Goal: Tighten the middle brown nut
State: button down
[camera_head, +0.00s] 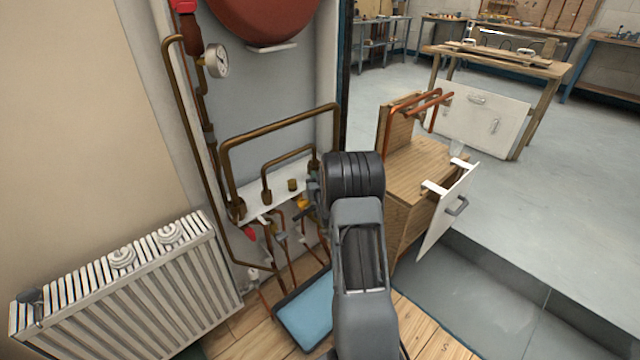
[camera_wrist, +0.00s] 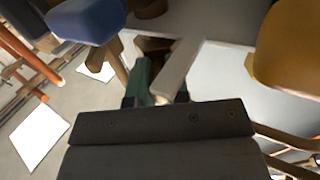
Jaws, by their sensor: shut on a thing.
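A brown nut (camera_wrist: 152,44) shows in the wrist view at the tips of my gripper (camera_wrist: 163,60), just under the pale shelf. My gripper is shut on it, one finger on each side; the left finger looks green and the right one pale. The nut is partly hidden by the fingers. In the head view my arm reaches toward the pipes under the white shelf (camera_head: 274,203), and the arm hides most of the gripper and the nut. I cannot tell how tight the nut is.
A blue valve handle (camera_wrist: 88,18) is close on the left of the gripper, and a yellow one (camera_wrist: 292,50) on the right. Brown pipes (camera_head: 280,122) rise above the shelf. A radiator (camera_head: 130,285) stands left, a blue tray (camera_head: 305,310) below, a wooden cabinet (camera_head: 425,160) right.

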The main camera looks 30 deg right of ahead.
jog(key=shift+w+a+r+m+g+h+b, duration=0.15)
jog(key=shift+m+g+h+b, duration=0.15)
jog(key=shift+h, duration=0.2)
jog(key=shift+a+f+m+g+h+b, duration=0.1)
jog(key=shift+m+g+h+b, duration=0.1)
jog(key=shift+m+h, duration=0.25)
jog(key=shift+r, duration=0.1)
jog(key=c, duration=1.2)
grip_release()
jog(key=shift+o, duration=0.5)
jog(key=shift+w+a, duration=0.1)
jog(key=shift+a, duration=0.05)
jog(key=shift+s, duration=0.2)
